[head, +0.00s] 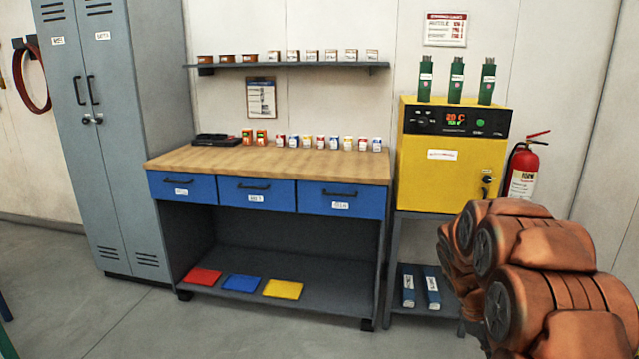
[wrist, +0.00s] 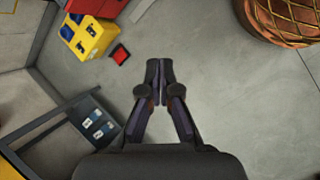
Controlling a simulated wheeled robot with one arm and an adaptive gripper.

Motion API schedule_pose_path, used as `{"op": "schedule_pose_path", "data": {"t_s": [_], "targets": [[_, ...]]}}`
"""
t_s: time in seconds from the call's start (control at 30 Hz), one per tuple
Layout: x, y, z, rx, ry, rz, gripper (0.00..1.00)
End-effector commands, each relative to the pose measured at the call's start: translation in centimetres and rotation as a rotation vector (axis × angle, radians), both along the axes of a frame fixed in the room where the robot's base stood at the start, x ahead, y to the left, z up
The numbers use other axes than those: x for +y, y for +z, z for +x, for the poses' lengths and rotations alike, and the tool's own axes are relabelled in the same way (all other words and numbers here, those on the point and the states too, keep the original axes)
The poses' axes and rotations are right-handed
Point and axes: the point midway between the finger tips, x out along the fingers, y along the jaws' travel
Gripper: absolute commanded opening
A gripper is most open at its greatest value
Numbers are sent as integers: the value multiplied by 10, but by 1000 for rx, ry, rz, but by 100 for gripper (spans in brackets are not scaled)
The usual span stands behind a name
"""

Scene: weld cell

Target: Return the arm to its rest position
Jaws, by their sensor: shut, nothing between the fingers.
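My arm's orange-brown links (head: 530,270) fill the lower right of the head view, folded close together. My gripper is outside the head view. In the wrist view my gripper (wrist: 159,75) points over bare grey floor, with its two dark fingertips together and nothing between them.
A workbench (head: 250,165) with blue drawers stands ahead, left of a yellow oven (head: 450,165) on a stand. A red fire extinguisher (head: 522,170) hangs behind my arm. In the wrist view, a yellow box (wrist: 90,38) lies upper left and a wire-covered drum (wrist: 280,20) upper right.

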Motion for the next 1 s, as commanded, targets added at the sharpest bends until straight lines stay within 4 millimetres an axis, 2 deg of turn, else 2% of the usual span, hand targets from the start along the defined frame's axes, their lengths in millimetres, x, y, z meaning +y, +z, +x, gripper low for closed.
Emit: {"op": "schedule_pose_path", "data": {"t_s": [0.03, 0.4, 0.7, 1.0], "targets": [[12, 21, -9, -12, -17, 10, 0], [88, 103, -82, -75, -180, 92, 0], [145, 157, -149, -110, -309, 164, 0], [195, 199, -221, -122, -436, 235, 0]]}}
